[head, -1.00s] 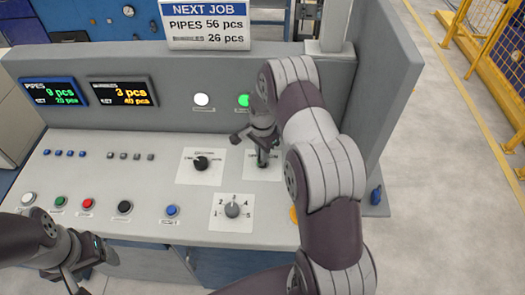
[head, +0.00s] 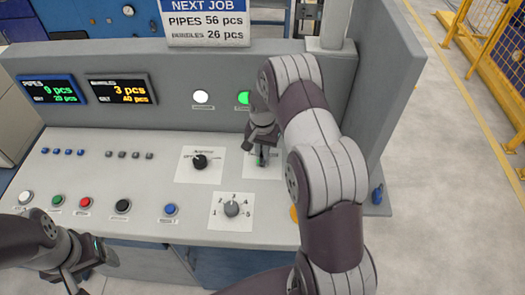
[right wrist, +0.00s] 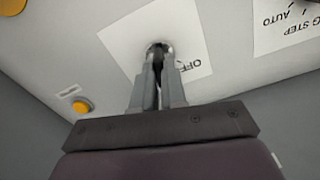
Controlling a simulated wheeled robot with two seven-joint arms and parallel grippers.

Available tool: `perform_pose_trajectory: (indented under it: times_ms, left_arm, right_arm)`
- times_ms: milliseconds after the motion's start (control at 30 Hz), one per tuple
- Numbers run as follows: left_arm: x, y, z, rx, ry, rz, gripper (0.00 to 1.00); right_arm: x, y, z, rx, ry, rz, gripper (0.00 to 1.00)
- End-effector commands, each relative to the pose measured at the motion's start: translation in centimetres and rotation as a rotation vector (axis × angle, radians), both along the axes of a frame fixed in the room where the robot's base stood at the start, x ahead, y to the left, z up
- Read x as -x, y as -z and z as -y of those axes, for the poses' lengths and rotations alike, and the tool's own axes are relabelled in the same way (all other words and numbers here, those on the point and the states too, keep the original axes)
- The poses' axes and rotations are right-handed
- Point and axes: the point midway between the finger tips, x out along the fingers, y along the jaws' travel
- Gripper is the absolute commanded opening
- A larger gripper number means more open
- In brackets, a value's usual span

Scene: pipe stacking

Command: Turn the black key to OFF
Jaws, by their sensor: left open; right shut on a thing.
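The black key sits in a lock (right wrist: 160,47) on a white label plate (head: 250,168) at the right of the sloped console. My right gripper (head: 262,158) is over this plate, its fingers pointing down. In the right wrist view its two fingers (right wrist: 158,78) are shut on the key, hiding most of it. The word OFF (right wrist: 190,64) is printed on the plate beside the fingers. The other markings are hidden, so I cannot tell the key's exact setting. My left gripper (head: 88,274) is open and empty, low at the front left.
A black selector knob (head: 200,162) stands just left of the key plate, and a numbered grey knob (head: 232,209) is in front. A lit green lamp (head: 243,97) and a white lamp (head: 201,97) are on the upright panel. Coloured buttons line the front, including a blue one (head: 170,209).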

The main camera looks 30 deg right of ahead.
Motion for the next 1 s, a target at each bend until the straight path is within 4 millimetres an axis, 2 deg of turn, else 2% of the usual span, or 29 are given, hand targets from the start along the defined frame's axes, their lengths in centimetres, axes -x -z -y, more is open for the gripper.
perform_pose_trajectory:
  times_ms: [600,1000]
  left_arm:
    - [0.0,1.1,0.0,0.0,0.0,0.0,0.74]
    - [0.0,1.4,0.0,0.0,0.0,0.0,0.74]
  right_arm:
    - [-0.1,-0.1,0.1,0.002,-0.581,0.003,0.0]
    - [-0.1,-0.1,0.1,0.003,-0.891,0.003,0.0]
